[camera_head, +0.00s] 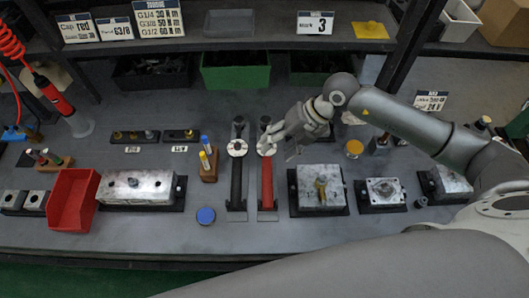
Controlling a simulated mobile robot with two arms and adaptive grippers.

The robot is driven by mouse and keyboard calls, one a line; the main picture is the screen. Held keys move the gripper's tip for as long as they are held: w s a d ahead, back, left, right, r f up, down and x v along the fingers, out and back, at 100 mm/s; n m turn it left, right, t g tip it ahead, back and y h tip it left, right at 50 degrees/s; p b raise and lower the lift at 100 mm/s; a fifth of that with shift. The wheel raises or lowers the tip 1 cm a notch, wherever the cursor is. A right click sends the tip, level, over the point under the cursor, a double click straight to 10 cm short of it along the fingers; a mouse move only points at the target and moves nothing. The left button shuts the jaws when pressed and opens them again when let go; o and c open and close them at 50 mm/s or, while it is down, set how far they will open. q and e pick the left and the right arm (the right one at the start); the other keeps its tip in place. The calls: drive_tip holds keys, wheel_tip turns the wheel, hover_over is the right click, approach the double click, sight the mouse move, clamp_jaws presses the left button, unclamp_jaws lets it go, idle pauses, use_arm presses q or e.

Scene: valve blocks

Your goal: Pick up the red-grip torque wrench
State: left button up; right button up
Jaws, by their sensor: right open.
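The red-grip torque wrench (267,184) lies on the bench in the middle, its red handle toward the front edge and its round pale head (266,149) toward the back. A like wrench with a black grip (236,184) lies parallel just to its left. My right gripper (281,146) comes in from the right and is open. It is close to the head end of the red-grip wrench, on its right side, and appears above the bench. I cannot tell whether it touches the wrench. My left gripper is not in view.
A metal block with a brass fitting (319,187) stands right of the wrenches. A wooden pen holder (209,165) and a blue round lid (206,215) are to the left. A red bin (72,200) and a long metal block (136,188) stand further left. A shelf edge (220,44) spans the back.

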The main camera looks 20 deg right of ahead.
sight(269, 161)
drive_tip(key=shift+h, duration=0.4)
drive_tip(key=f, duration=0.3)
drive_tip(key=f+p, duration=0.1)
drive_tip(key=f, duration=0.1)
drive_tip(key=shift+w+a+f, duration=0.1)
drive_tip(key=shift+w+a, duration=0.25)
drive_tip(key=shift+a, duration=0.05)
drive_tip(key=p+x, duration=0.2)
drive_tip(key=x, duration=0.2)
drive_tip(key=shift+s+a+f, duration=0.1)
drive_tip(key=shift+f, duration=0.2)
drive_tip(key=shift+a+f, duration=0.15)
drive_tip(key=shift+f, duration=0.2)
drive_tip(key=shift+c, duration=0.2)
clamp_jaws()
drive_tip(key=shift+r, duration=0.1)
